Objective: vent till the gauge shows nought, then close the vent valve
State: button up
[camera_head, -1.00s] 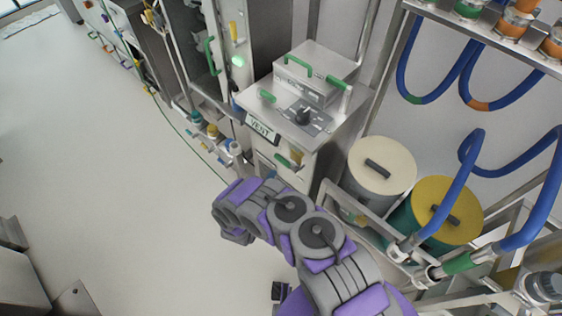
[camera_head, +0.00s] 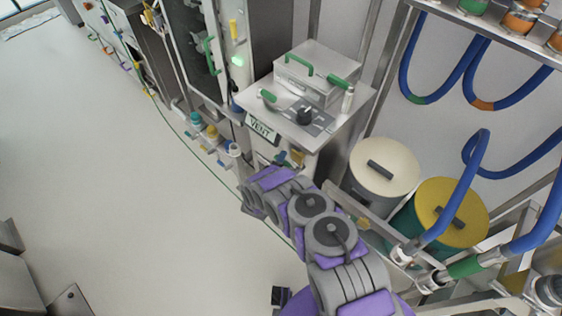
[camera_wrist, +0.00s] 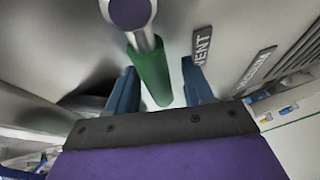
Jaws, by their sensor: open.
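The vent valve's green handle (camera_wrist: 150,76), on a metal stem with a round purple-grey cap, stands between the two blue fingers of my gripper (camera_wrist: 158,78) in the wrist view. The fingers are apart, one on each side, with a visible gap at the right finger. A VENT label (camera_wrist: 202,46) is on the panel right of the handle. In the head view the VENT label (camera_head: 262,130) is on the front of a grey cabinet. My arm's end is just below it and covers most of the handle area. I cannot make out a gauge reading.
A cream-lidded drum (camera_head: 384,165) and a yellow-lidded drum (camera_head: 451,212) stand to the right, near blue hoses (camera_head: 463,190).

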grip_shut()
dwell(0.3)
jog(key=shift+d+f, duration=0.15)
